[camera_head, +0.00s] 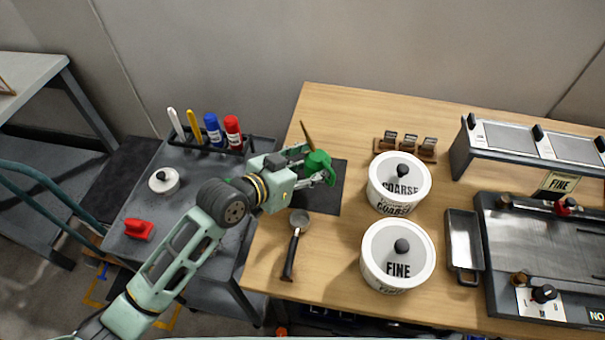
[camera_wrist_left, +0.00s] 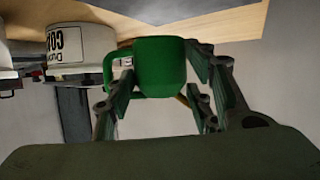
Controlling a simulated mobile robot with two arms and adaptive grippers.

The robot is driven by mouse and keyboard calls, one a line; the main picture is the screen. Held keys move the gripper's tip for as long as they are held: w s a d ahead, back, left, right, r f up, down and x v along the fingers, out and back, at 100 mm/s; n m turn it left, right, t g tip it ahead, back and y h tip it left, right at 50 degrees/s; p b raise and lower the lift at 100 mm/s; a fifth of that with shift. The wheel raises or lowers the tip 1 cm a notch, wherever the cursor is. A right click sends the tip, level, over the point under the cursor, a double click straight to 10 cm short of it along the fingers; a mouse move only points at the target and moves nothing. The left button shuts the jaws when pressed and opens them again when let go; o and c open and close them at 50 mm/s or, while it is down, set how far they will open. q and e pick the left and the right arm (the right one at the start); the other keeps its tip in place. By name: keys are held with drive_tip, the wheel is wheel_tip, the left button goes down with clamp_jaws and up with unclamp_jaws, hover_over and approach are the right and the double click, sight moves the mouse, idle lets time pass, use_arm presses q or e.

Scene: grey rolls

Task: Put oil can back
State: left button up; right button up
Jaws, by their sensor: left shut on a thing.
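The green oil can (camera_head: 318,166) with a thin brownish spout is in the head view, over the dark mat (camera_head: 324,200) on the wooden table. My left gripper (camera_head: 322,172) is shut on it. In the left wrist view the can (camera_wrist_left: 160,66) sits between the two fingers (camera_wrist_left: 160,85), its handle towards the left. I cannot tell whether the can touches the mat. My right gripper is not in view.
White lidded pots marked COARSE (camera_head: 399,184) and FINE (camera_head: 398,256) stand right of the mat. A black-handled scoop (camera_head: 294,243) lies below it. The grey cart (camera_head: 190,195) at left holds a marker rack (camera_head: 212,143), a small white pot (camera_head: 163,181) and a red object (camera_head: 139,229).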

use_arm(q)
drive_tip(key=shift+w+a+f, duration=0.5)
drive_tip(key=shift+w+a, duration=0.1)
drive_tip(key=shift+a, duration=0.15)
drive_tip(key=shift+f, duration=2.05)
drive_tip(key=shift+f, duration=0.1)
drive_tip(key=o, duration=0.6)
drive_tip(key=shift+f, duration=0.1)
drive_tip(key=o, duration=0.5)
drive_tip(key=shift+c, duration=0.2)
